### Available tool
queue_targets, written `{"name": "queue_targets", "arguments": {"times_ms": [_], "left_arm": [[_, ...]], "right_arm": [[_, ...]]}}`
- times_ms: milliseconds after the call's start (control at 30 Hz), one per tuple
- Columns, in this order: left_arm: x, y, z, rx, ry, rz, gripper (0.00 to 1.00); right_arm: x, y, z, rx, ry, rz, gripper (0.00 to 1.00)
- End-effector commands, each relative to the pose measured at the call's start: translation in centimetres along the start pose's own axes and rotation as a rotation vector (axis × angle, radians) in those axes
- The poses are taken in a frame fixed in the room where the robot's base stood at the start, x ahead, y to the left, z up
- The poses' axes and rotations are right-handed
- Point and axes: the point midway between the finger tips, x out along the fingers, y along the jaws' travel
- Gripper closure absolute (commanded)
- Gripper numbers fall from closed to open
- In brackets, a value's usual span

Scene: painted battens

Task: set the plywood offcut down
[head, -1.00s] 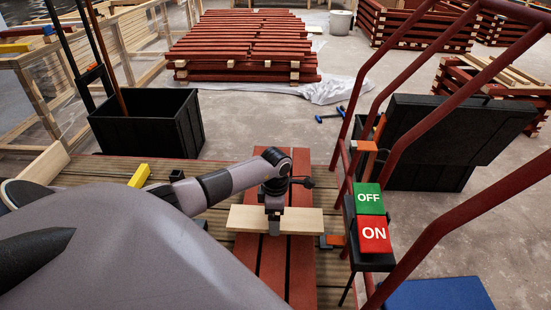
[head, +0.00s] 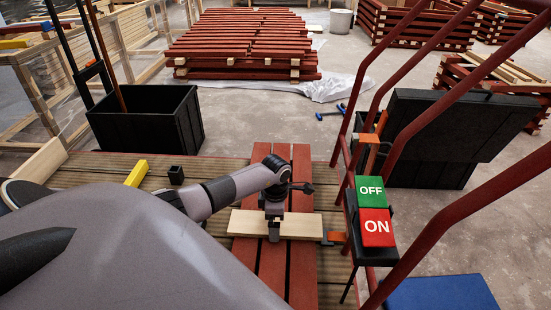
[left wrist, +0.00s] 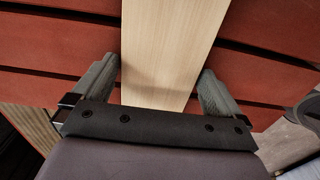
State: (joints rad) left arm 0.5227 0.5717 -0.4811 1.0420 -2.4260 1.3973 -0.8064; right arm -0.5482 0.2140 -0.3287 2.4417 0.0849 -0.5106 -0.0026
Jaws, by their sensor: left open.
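The plywood offcut (head: 307,226), a pale flat board, lies crosswise over the red battens (head: 271,265) in the head view. In the left wrist view the offcut (left wrist: 170,45) runs between my fingers, with red battens beneath it. My left gripper (head: 274,233) is over the middle of the board. In the left wrist view the left gripper (left wrist: 158,80) is open, with one finger on each side of the board and a narrow gap beside it. The fingertips' height against the board is hard to judge. My right gripper is not in view.
A switch box with green OFF and red ON faces (head: 374,215) and dark red rails (head: 440,215) stand close on the right. A yellow block (head: 136,173) and a small black block (head: 176,175) sit left on the slatted deck. A black bin (head: 147,120) stands behind.

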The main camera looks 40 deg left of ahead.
Motion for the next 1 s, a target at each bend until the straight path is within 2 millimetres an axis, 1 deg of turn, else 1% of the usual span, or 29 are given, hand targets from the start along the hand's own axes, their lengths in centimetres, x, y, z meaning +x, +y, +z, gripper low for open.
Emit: {"name": "queue_targets", "arguments": {"times_ms": [100,167,400,500,600,767,1000], "left_arm": [[-1.6,0.1,0.0,0.002,-0.001,0.003,0.0],[-2.7,0.1,0.0,0.003,-0.001,0.004,0.0],[-8.1,0.1,-0.1,0.002,0.001,0.003,0.0],[-9.9,0.1,0.0,0.001,0.0,0.003,0.0],[-11.2,0.1,0.0,0.001,0.0,0.002,0.0],[-12.2,0.0,0.0,0.0,0.0,0.001,0.0],[-12.2,0.0,0.0,0.0,0.0,0.0,0.0]], "right_arm": [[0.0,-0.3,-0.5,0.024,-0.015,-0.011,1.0],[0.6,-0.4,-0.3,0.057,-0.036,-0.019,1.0],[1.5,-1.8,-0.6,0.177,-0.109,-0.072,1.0],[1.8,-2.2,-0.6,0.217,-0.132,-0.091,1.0],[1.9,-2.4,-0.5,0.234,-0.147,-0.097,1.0],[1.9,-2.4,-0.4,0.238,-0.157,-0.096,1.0],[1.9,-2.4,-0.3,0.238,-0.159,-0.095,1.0]]}}
